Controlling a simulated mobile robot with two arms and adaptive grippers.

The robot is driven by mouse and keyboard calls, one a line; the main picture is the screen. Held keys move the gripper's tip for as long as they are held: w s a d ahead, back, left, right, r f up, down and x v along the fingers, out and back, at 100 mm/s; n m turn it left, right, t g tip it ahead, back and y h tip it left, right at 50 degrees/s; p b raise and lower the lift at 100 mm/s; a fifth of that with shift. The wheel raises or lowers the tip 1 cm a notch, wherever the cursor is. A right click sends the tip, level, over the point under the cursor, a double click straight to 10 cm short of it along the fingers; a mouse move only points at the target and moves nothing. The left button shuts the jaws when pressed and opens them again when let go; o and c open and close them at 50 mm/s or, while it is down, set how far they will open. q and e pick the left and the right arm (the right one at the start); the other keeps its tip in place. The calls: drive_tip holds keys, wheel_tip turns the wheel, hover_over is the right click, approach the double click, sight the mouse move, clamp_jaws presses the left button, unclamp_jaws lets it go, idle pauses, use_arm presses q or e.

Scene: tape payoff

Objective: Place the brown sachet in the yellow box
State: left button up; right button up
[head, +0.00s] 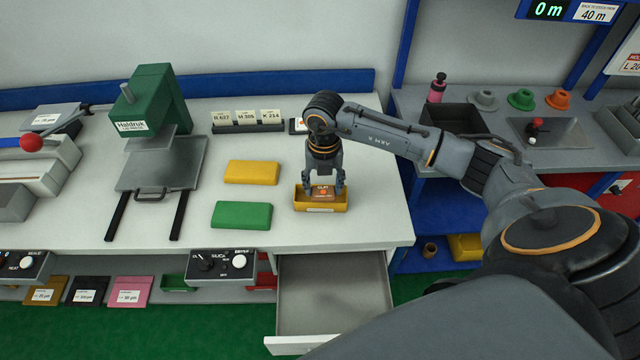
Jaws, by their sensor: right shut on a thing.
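The yellow box (301,203) stands open-topped near the right front of the white bench, with a pale label on its front. My right gripper (325,188) points straight down over it, its fingertips at about the rim. It is shut on the brown sachet (323,192), an orange-brown packet with dark print at its top. The sachet is upright between the fingers and its lower part is hidden by the box's front wall. I cannot tell whether it touches the box floor. My left gripper is out of view.
A yellow block (251,172) and a green block (242,215) lie left of the box. A green press (155,105) stands further left. An open, empty drawer (335,295) juts out below the bench front. Several pouches (86,290) sit on the low shelf.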

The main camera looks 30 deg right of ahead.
sight(321, 186)
drive_tip(key=w+f+b, duration=0.1)
drive_tip(key=w+d+f+b, duration=0.1)
drive_tip(key=f, duration=0.1)
drive_tip(key=w+f+b, duration=0.1)
drive_tip(key=shift+w+d+f+b, duration=0.1)
drive_tip(key=shift+d+f+b, duration=0.15)
drive_tip(key=shift+f+b, duration=0.15)
wheel_tip(321, 186, down, 3)
drive_tip(key=b, duration=0.2)
drive_tip(key=shift+w+f+b, duration=0.15)
drive_tip(key=shift+b, duration=0.2)
drive_tip(key=shift+f, duration=0.15)
drive_tip(key=o, duration=1.1)
